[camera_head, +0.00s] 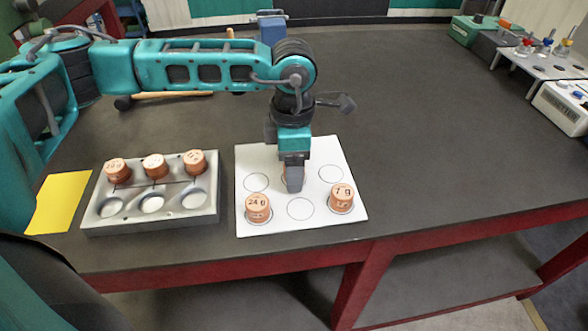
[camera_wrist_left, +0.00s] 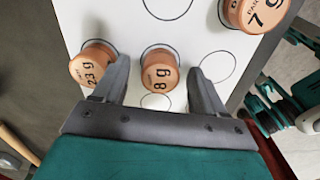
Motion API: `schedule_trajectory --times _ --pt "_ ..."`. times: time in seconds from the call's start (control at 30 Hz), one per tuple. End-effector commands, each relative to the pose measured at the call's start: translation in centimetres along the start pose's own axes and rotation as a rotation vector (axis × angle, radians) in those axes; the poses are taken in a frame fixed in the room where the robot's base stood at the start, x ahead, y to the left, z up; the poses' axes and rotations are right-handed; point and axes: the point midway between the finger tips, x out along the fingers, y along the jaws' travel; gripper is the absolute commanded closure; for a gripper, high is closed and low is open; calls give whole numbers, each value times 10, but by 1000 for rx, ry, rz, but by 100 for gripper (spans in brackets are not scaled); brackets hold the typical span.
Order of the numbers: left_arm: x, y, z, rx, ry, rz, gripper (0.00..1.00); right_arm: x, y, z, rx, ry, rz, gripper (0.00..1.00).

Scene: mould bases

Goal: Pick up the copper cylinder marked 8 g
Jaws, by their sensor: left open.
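The copper cylinder marked 8 g (camera_wrist_left: 160,70) stands on a white card (camera_head: 280,158) with printed circles. In the left wrist view it shows in the gap between the two fingertips of my left gripper (camera_wrist_left: 159,68), with space visible on both sides. The gripper is open and points down over the card. In the head view my left gripper (camera_head: 293,186) largely hides this cylinder. I cannot tell how far the fingertips are above the card. My right gripper is not in view.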

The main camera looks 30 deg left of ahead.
Motion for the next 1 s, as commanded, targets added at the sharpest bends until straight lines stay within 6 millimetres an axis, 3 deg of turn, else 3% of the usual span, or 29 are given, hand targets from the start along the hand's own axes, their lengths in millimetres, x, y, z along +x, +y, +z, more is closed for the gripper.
schedule_trajectory --times 0.07,0.77,1.0 --pt "0 0 0 0 0 0 31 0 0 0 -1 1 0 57" --pt "-1 0 0 0 -1 1 98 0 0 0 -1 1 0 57" --pt "-2 0 0 0 -2 2 100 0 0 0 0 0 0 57"
